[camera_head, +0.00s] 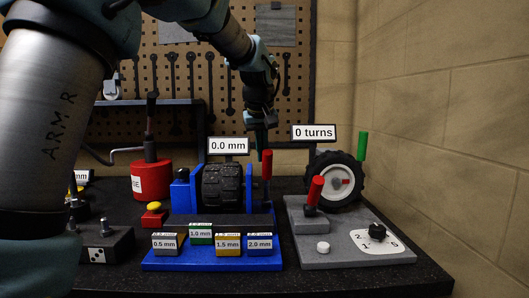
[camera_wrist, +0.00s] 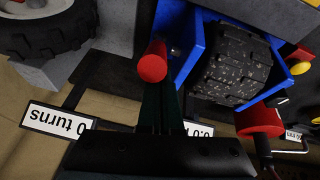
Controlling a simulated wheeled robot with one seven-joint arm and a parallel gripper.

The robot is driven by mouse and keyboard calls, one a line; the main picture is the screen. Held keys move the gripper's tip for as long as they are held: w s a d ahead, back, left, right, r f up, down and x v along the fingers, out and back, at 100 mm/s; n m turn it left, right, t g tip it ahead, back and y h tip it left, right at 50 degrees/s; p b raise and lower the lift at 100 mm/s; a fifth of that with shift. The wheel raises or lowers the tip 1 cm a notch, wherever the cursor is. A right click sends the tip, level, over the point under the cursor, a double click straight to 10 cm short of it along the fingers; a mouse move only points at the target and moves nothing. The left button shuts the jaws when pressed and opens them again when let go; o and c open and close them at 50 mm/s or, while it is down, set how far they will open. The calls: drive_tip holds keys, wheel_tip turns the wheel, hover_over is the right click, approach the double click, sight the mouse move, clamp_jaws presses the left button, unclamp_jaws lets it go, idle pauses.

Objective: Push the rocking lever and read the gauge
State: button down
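A lever with a red handle (camera_head: 267,163) stands at the right end of the blue stand that holds a black tyre (camera_head: 222,186). The same red handle (camera_wrist: 153,62) shows end-on in the wrist view. My gripper (camera_head: 260,150) points down at the top of this handle. In the wrist view its dark green fingers (camera_wrist: 160,100) lie side by side, shut, with the tips by the handle; I cannot tell if they touch it. The gauge sign (camera_head: 228,146) above the tyre reads 0.0 mm. No label shows which lever is the rocking one.
Right of it, a grey plate (camera_head: 385,257) bears another red lever (camera_head: 315,190), a dial and a wheel with a green handle (camera_head: 362,146); its sign (camera_head: 314,132) reads 0 turns. Labelled blocks (camera_head: 228,245) stand in front. A red can (camera_head: 150,180) stands left.

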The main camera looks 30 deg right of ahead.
drive_tip(key=w+b+v, duration=0.1)
drive_tip(key=v, duration=0.9)
drive_tip(key=shift+w+d+r, duration=0.25)
drive_tip(key=shift+w+r, duration=0.1)
drive_tip(key=shift+r, duration=0.3)
